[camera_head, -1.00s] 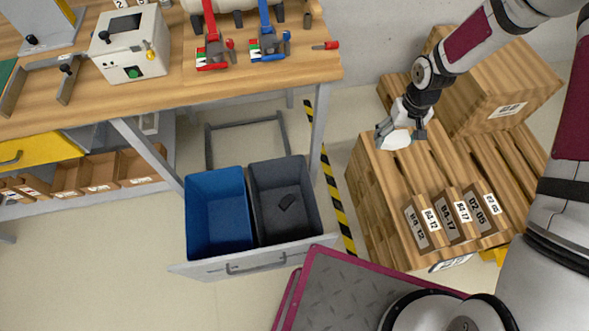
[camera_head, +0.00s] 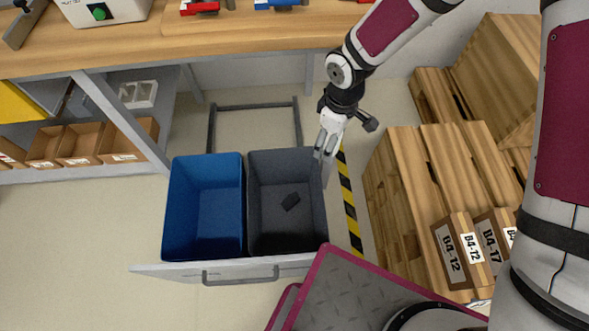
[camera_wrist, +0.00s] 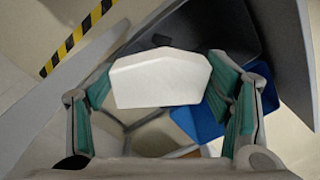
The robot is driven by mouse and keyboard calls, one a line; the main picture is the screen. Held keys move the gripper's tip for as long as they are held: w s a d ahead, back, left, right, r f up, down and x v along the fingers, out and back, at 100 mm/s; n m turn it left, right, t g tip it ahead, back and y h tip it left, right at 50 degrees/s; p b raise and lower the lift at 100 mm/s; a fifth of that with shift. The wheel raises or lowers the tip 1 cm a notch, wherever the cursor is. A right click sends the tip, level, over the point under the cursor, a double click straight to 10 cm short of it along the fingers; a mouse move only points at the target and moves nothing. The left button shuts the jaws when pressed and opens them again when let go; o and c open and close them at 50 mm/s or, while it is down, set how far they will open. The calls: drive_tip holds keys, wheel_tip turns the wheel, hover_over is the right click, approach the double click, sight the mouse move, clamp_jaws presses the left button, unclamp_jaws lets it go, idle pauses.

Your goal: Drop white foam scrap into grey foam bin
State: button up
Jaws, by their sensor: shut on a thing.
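The white foam scrap (camera_wrist: 160,78) is a pale angular block in the wrist view. It is held between the teal-padded fingers of my gripper (camera_wrist: 163,90). In the head view my gripper (camera_head: 326,148) is by the upper right edge of the grey foam bin (camera_head: 262,222), not over its middle. The scrap is hard to tell apart from the pale gripper there. In the wrist view the grey bin (camera_wrist: 215,35) shows beyond the scrap at upper right.
A blue bin (camera_head: 205,210) stands directly left of the grey one in the same drawer (camera_head: 230,271). The workbench (camera_head: 230,55) edge is behind. Wooden pallets (camera_head: 385,185) with labelled boxes are at right. Black-yellow floor tape (camera_head: 350,205) runs between bin and pallets.

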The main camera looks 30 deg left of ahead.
drive_tip(key=s+a+f+n+b, duration=0.3)
drive_tip(key=s+f+b, duration=0.1)
drive_tip(key=f+b, duration=0.3)
drive_tip(key=s+a+f+n+b, duration=0.3)
drive_tip(key=s+a+f+b, duration=0.1)
drive_tip(key=f+b, duration=0.3)
drive_tip(key=shift+a+n, duration=0.25)
drive_tip(key=shift+n, duration=0.15)
drive_tip(key=o, duration=0.9)
drive_tip(key=shift+c, duration=0.2)
wheel_tip(320, 180, up, 12)
